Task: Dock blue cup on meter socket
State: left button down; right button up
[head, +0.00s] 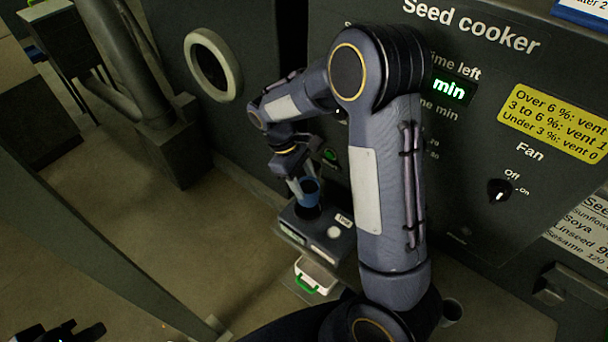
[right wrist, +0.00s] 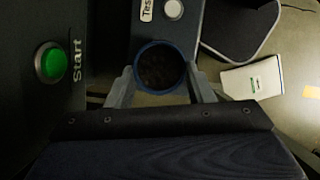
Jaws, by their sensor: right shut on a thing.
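The blue cup (head: 309,188) is between the fingers of my right gripper (head: 302,187), which is shut on it. In the right wrist view the cup (right wrist: 160,68) is seen from above, with dark contents inside. The meter (head: 325,236) is a dark box with a Test label and a pale round button (head: 333,232). Its dark round socket (head: 308,211) shows just under the cup in the head view; I cannot tell whether they touch. My left gripper (head: 78,331) is at the bottom left edge, partly cut off and far from the meter.
The seed cooker panel (head: 470,140) stands behind, with a green Start button (right wrist: 51,63) close to my right gripper. A white and green container (head: 314,277) is below the meter. A dark post (head: 100,240) crosses the left side. Floor is clear between.

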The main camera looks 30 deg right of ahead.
aim_at(304, 190)
notch_tip(304, 190, down, 4)
jog(key=shift+w+d+r+b, duration=0.15)
jog(key=shift+r+b, duration=0.1)
jog(key=shift+b, duration=0.85)
jog(key=shift+f+b, duration=0.45)
jog(key=shift+f, duration=0.2)
jog(key=shift+f+b, duration=0.3)
jog(key=shift+f, duration=0.3)
jog(key=o, duration=0.7)
jog(key=shift+r, duration=0.1)
